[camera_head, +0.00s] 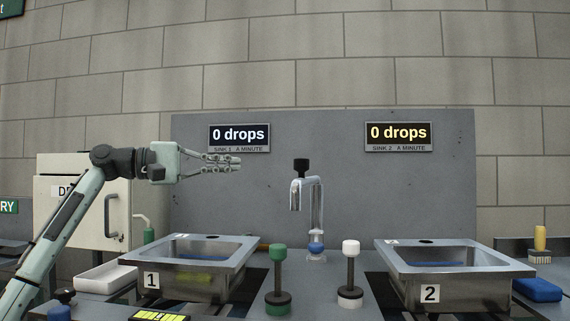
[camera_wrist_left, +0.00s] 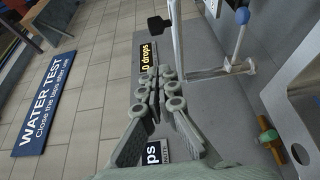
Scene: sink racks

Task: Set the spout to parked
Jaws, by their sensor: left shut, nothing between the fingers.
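The chrome spout (camera_head: 313,200) rises between the two sinks in the head view. Its arch comes toward me and slightly left, and its outlet hangs over the gap between the sinks. A black knob (camera_head: 301,165) stands on top of it. The spout also shows in the left wrist view (camera_wrist_left: 178,38), with the black knob (camera_wrist_left: 158,25) beyond my fingertips. My left gripper (camera_head: 238,163) is shut and empty, left of the knob at about its height in the picture, apart from it. My right gripper is not in view.
Sink 1 (camera_head: 130,261) is at left and sink 2 (camera_head: 380,256) at right. Between them stand a green-topped lever (camera_head: 279,265) and a white-topped lever (camera_head: 350,265). A grey panel (camera_head: 320,140) behind carries two displays, both reading 0 drops.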

